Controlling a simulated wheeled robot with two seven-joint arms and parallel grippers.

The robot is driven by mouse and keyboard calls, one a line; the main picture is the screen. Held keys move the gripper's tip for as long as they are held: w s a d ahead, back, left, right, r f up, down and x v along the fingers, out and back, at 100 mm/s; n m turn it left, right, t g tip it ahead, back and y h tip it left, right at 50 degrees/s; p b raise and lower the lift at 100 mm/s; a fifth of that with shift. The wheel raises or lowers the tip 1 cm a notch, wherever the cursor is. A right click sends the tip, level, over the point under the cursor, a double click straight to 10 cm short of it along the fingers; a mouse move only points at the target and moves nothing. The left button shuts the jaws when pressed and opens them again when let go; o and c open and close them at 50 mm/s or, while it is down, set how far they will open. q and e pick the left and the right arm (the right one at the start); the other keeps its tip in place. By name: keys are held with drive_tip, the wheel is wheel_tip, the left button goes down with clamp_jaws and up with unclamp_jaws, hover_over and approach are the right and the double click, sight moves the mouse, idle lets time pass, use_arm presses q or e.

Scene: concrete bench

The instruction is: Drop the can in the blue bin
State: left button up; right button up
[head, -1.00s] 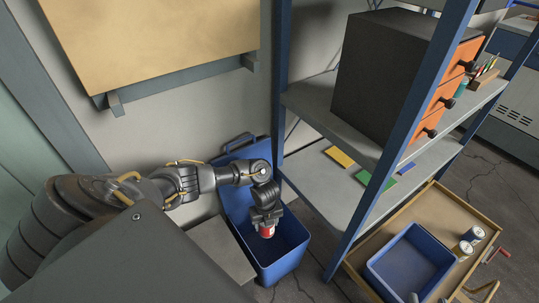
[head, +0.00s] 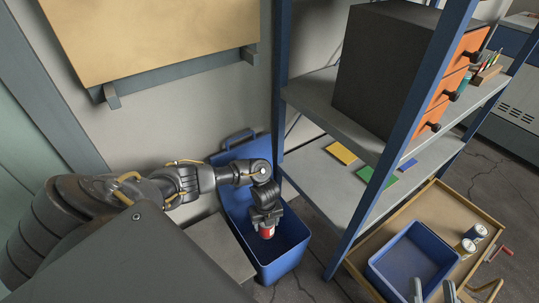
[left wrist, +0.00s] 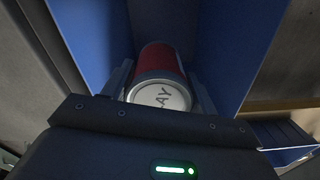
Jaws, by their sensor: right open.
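The red can (head: 267,232) hangs from my left gripper (head: 266,222), over the mouth of the blue bin (head: 279,262). The bin stands on the floor with its lid tilted back against the wall. In the left wrist view the red can (left wrist: 160,62) sits between the two fingers of my left gripper (left wrist: 160,88), its pale end with dark lettering facing the camera. Blue bin walls (left wrist: 232,40) show on both sides of it. My right gripper (head: 433,290) shows only its two fingertips at the bottom edge of the head view, apart and with nothing between them.
A blue open box (head: 412,257) and two cans (head: 471,240) sit in a wooden tray-topped surface (head: 440,208) at the right. A blue-framed shelf (head: 330,165) rises between it and the bin. A grey ledge (head: 222,245) lies left of the bin.

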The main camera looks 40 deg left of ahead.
use_arm(q)
drive_tip(key=o, duration=0.4)
drive_tip(key=shift+r, duration=0.15)
wheel_tip(320, 180, up, 6)
drive_tip(key=p, duration=0.3)
wheel_tip(320, 180, up, 4)
drive_tip(key=shift+r+p, duration=0.15)
drive_tip(key=shift+p, duration=0.95)
drive_tip(key=shift+r, duration=0.1)
use_arm(e)
drive_tip(key=s+d+f+m+g+h, duration=0.1)
drive_tip(key=d+f+g+h, duration=0.3)
drive_tip(key=f, duration=0.4)
drive_tip(key=s+d+f+m+g+h, duration=0.2)
drive_tip(key=s+d+f+g+h, duration=0.1)
drive_tip(key=d+f+g+h, duration=0.2)
drive_tip(key=shift+d+f+m+g, duration=0.3)
drive_tip(key=shift+d+f+g, duration=0.5)
drive_tip(key=shift+d+f, duration=0.55)
drive_tip(key=shift+a, duration=0.2)
